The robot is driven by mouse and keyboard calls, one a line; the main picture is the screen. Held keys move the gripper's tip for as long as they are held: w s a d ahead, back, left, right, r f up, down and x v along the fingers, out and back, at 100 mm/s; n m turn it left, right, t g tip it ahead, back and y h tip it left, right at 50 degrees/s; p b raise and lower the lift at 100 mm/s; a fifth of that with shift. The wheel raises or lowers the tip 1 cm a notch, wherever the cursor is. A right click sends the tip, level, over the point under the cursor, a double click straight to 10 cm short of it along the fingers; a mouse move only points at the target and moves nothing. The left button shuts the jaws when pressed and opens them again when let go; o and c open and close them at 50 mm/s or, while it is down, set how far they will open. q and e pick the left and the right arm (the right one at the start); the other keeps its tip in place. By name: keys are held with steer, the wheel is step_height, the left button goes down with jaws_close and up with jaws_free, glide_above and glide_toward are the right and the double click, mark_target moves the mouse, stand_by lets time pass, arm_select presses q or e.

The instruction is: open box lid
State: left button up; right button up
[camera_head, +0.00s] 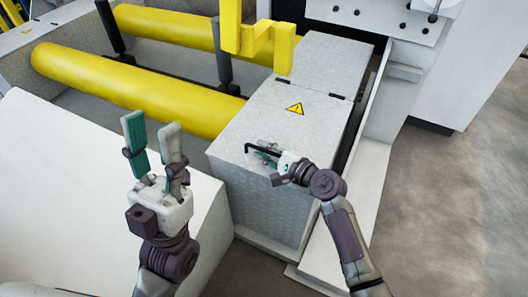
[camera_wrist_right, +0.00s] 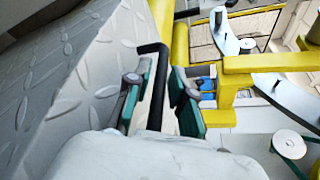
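The grey metal box (camera_head: 255,193) has its lid (camera_head: 295,112) down, with a yellow warning triangle on top. A black bar handle (camera_head: 261,150) sits near the lid's front edge; it also shows in the right wrist view (camera_wrist_right: 156,92). My right gripper (camera_head: 268,154) is at the handle. My left gripper (camera_head: 152,142) is open and empty, fingers up, left of the box.
A yellow bracket (camera_head: 260,40) hangs over the back of the box. Yellow rollers (camera_head: 135,88) lie behind and left. A white surface (camera_head: 65,190) is at left. A white machine (camera_head: 395,95) stands close on the right; the floor (camera_head: 455,200) beyond is clear.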

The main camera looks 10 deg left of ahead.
steer(key=shift+w+a, duration=0.1)
steer(key=shift+a, duration=0.05)
jaws_close()
stand_by(0.4)
